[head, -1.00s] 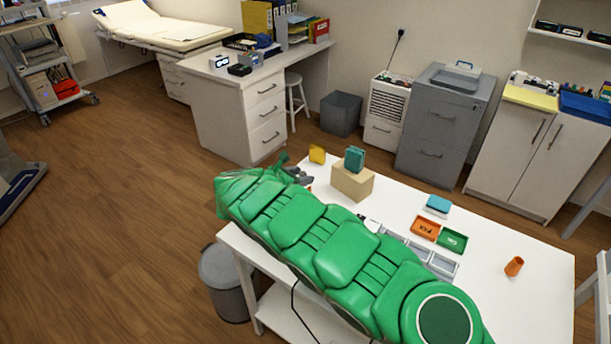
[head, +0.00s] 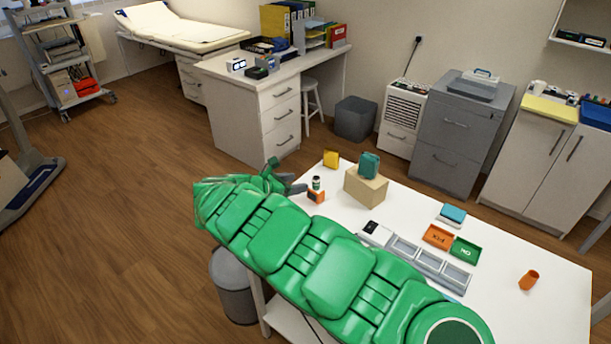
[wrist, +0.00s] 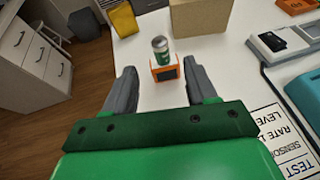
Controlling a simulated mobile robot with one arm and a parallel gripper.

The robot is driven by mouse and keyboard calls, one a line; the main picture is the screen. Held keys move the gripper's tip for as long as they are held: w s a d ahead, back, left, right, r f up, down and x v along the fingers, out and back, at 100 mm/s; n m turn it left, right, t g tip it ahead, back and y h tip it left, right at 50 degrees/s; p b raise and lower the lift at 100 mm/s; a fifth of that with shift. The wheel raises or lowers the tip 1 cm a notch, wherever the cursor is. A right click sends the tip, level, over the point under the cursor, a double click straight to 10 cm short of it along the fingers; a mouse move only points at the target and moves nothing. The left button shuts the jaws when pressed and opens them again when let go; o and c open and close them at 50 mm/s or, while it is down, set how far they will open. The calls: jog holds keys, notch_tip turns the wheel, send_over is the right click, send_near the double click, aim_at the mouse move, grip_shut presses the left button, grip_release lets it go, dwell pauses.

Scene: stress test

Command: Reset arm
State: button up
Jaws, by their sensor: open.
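My green arm stretches across the front of the white table in the head view. My gripper (wrist: 160,90) shows its two grey fingers spread apart with nothing held between them. It also shows in the head view (head: 290,185), near the table's left end. Beyond the fingertips, a small orange block with a dark face (wrist: 165,71) stands on the table, with a small green-and-white canister (wrist: 160,47) on or right behind it. Both also show in the head view, the orange block (head: 316,196) and the canister (head: 316,182), just right of my gripper.
A cardboard box (head: 365,187) with a teal item (head: 369,164) on top stands behind, beside a yellow item (head: 331,159). Grey trays (head: 430,263), orange (head: 437,237) and green (head: 465,249) trays, and an orange cup (head: 529,279) lie right. The table's right part is mostly clear.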

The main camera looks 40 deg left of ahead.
jog(key=w+d+r+m+g+h, duration=0.2)
jog(key=w+d+r+m, duration=0.4)
jog(key=d, duration=0.6)
jog(key=w+d+r+m+g+h, duration=0.1)
jog(key=w+d+r+m+h, duration=0.2)
jog(key=w+d+r, duration=0.65)
jog(key=s+d+r+m+g, duration=0.25)
jog(key=d+m, duration=0.25)
jog(key=d, duration=0.8)
jog(key=s+d+r+m+g, duration=0.2)
jog(key=d+r+m, duration=0.2)
jog(key=d, duration=0.9)
jog(key=s+d+m+g+y, duration=0.3)
jog(key=s+d+m, duration=0.4)
jog(key=s+d, duration=0.55)
jog(key=s+d+f+m+g+y, duration=0.2)
jog(key=s+m, duration=0.2)
jog(key=s, duration=1)
jog(key=s+d+f+m+g+y, duration=0.2)
jog(key=s+d+f+m, duration=0.1)
jog(key=s, duration=1.1)
jog(key=shift+s+m+y, duration=0.2)
jog(key=shift+m+y, duration=0.1)
jog(key=shift+m, duration=0.5)
